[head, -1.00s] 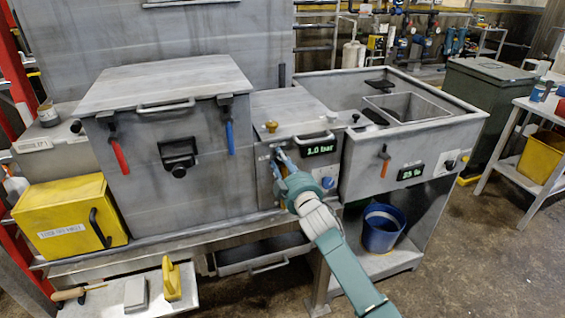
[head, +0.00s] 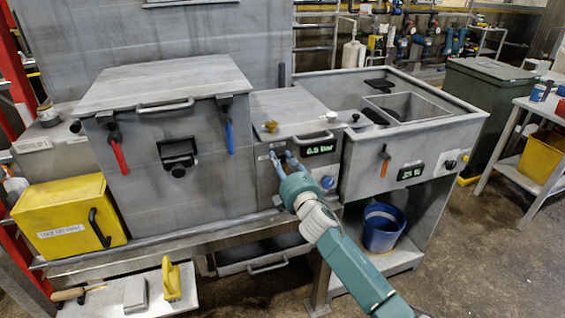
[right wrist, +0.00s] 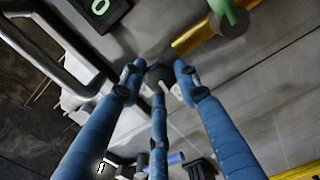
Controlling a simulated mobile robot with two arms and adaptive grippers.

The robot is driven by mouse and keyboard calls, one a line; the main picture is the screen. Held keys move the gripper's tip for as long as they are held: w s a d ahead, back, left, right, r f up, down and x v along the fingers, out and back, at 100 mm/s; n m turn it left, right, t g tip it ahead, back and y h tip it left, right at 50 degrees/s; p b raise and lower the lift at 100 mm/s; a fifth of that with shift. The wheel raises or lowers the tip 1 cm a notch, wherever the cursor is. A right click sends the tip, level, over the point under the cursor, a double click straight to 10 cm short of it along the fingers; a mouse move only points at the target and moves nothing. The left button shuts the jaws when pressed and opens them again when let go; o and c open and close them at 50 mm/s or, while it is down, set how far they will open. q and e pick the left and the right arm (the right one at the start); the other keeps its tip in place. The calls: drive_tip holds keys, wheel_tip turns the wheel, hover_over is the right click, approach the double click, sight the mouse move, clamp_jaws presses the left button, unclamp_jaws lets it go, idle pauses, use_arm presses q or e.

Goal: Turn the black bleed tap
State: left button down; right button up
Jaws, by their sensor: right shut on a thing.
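The black bleed tap (right wrist: 160,74) shows as a small dark knob between the fingertips in the right wrist view. In the head view the fingers mostly hide it on the grey front panel (head: 268,181), left of the green pressure display (head: 319,149). The display seems to read 0.5 bar, though its first digit is blurred. My right gripper (head: 283,157) is at this panel, its blue fingers closed around the tap; the gripper also shows in the right wrist view (right wrist: 158,80). The tap's exact angle cannot be told. My left gripper is not in view.
A brass knob (head: 270,127) and lid handle (head: 313,137) sit above my right gripper. A blue knob (head: 327,182) is close at its right. Red (head: 119,156) and blue (head: 229,138) levers hang further left, an orange lever (head: 385,160) at right. A blue bucket (head: 381,235) stands below.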

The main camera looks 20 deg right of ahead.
drive_tip(key=shift+a+r+n, duration=0.25)
drive_tip(key=shift+a+n, duration=0.05)
drive_tip(key=shift+a, duration=0.05)
drive_tip(key=o, duration=0.8)
drive_tip(key=shift+c, duration=0.2)
drive_tip(key=o, duration=0.4)
drive_tip(key=shift+a, duration=0.1)
drive_tip(key=shift+a+f, duration=0.1)
drive_tip(key=s, duration=1.2)
drive_tip(key=shift+d, duration=0.25)
